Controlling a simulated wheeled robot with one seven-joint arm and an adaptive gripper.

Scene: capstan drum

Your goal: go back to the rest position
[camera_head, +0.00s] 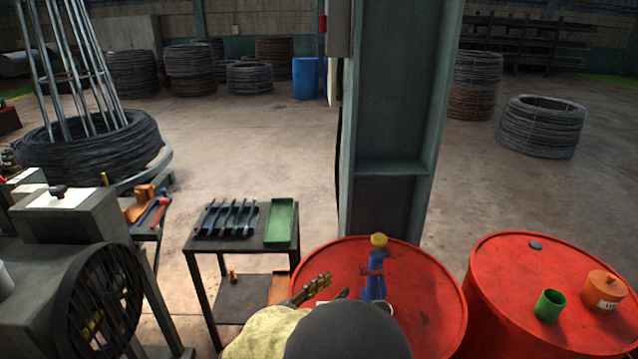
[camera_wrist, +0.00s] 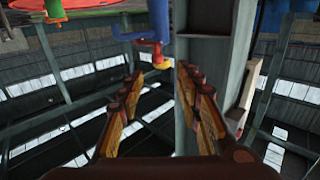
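My gripper (camera_head: 318,287) is at the bottom middle of the head view, over the near left part of a red drum (camera_head: 430,310). Its brass-coloured fingers also show in the wrist view (camera_wrist: 160,82), spread apart with nothing between them. A blue upright object (camera_head: 376,285) with red side parts and a yellow top stands on this drum, just right of my gripper. In the wrist view the scene is upside down, and the blue object (camera_wrist: 158,22) hangs beyond the fingertips, apart from them. My dark wrist hides the front of the drum.
A second red drum (camera_head: 500,265) at right bears a green cup (camera_head: 549,305) and an orange canister (camera_head: 603,290). A steel column (camera_head: 395,120) rises behind the first drum. A small table with a black rack (camera_head: 228,218) and green tray (camera_head: 281,222) stands left.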

